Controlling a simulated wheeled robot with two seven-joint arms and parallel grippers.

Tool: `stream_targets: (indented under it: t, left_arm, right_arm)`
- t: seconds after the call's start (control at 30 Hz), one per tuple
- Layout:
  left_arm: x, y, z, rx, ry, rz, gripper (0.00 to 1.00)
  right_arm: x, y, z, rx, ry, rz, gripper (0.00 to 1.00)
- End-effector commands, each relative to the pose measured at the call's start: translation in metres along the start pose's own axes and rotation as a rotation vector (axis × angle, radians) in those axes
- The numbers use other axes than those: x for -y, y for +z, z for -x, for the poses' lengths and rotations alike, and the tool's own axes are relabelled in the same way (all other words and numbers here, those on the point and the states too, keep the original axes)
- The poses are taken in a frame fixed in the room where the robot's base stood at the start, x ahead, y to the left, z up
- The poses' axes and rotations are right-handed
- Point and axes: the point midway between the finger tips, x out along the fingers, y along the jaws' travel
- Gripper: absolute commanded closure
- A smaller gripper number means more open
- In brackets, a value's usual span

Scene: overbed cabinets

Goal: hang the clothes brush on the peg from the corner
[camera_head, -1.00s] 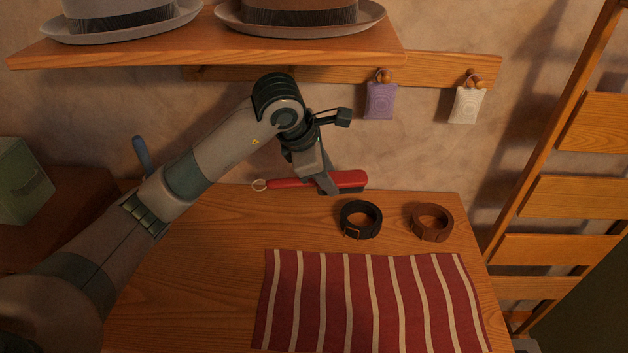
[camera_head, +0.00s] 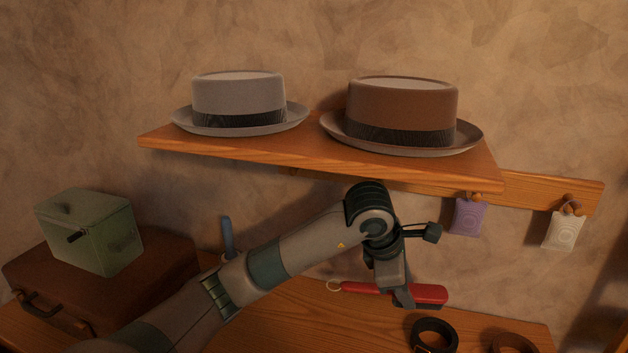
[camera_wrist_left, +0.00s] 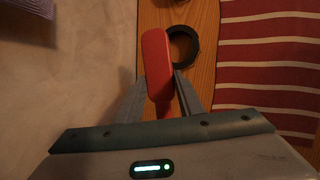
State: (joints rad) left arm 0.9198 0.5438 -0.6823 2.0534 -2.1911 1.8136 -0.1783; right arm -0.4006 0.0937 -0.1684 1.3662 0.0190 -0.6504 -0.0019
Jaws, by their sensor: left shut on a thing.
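The red clothes brush (camera_head: 428,293) is held roughly level in my left gripper (camera_head: 402,300), above the back of the wooden top. A pale ring hangs from its left end in the head view. In the left wrist view the brush (camera_wrist_left: 157,65) lies between the two fingers of the gripper (camera_wrist_left: 160,97), which are shut on it. A wooden peg rail (camera_head: 540,190) runs along the wall under the shelf. The rail's left part is hidden by the shelf and my arm. My right gripper is out of view.
The shelf (camera_head: 300,160) holds a grey hat (camera_head: 238,98) and a brown hat (camera_head: 402,105), overhanging the rail. A black belt (camera_head: 433,335) and a brown belt (camera_head: 514,343) lie on the top. A green box (camera_head: 105,235) stands on a brown case (camera_head: 165,262) at left.

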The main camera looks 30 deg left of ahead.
Motion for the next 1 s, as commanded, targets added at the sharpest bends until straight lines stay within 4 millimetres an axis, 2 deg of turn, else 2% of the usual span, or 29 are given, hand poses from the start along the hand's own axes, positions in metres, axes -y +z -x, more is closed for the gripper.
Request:
stream_targets:
  t: [0.67, 0.87, 1.0]
  left_arm:
    - [0.003, -0.002, 0.000, 0.009, -0.014, -0.030, 0.99]
    - [0.013, -0.011, -0.001, 0.050, -0.065, -0.153, 0.99]
    - [0.025, -0.021, -0.002, 0.096, -0.126, -0.299, 0.99]
  right_arm:
    - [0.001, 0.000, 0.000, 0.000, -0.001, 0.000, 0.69]
    - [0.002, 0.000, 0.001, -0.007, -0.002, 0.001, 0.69]
    - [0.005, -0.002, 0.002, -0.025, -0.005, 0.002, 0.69]
